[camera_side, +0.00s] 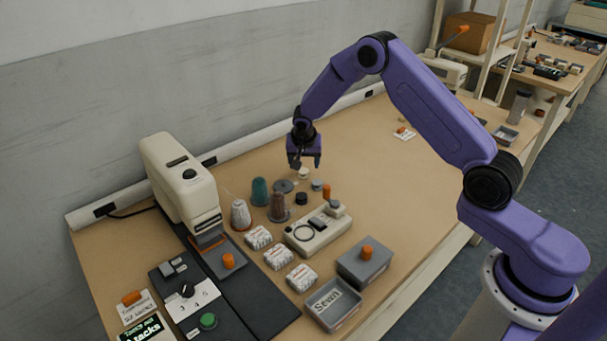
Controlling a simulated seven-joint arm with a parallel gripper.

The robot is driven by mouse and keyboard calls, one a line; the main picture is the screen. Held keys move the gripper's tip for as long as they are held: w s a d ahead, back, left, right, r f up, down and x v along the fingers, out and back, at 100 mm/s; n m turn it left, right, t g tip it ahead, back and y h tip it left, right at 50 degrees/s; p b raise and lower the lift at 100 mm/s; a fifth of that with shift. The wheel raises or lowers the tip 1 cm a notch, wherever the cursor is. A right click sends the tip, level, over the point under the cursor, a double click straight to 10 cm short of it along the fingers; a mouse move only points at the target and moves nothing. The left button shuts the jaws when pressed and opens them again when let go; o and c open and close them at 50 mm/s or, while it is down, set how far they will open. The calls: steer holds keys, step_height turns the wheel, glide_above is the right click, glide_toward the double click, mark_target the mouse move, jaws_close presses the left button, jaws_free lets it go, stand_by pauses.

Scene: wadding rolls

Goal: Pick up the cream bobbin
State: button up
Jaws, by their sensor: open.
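The cream bobbin (303,173) is a small pale piece on the tan table, near the back of the group of spools. My gripper (304,165) hangs just above it, pointing down, with its two fingers apart. Nothing shows between the fingers above the table. I cannot tell whether the fingertips reach down beside the bobbin or touch it.
A grey-blue bobbin (317,185), a dark bobbin (301,198) and a grey disc (284,186) lie close by. A cream device (318,232) sits in front.

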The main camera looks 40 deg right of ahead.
mark_target(304, 171)
steer(key=shift+w+x, duration=0.15)
steer(key=shift+x, duration=1.3)
steer(key=shift+w+x, duration=0.15)
steer(key=shift+x, duration=1.35)
steer(key=shift+r, duration=0.1)
steer(key=c, duration=1.1)
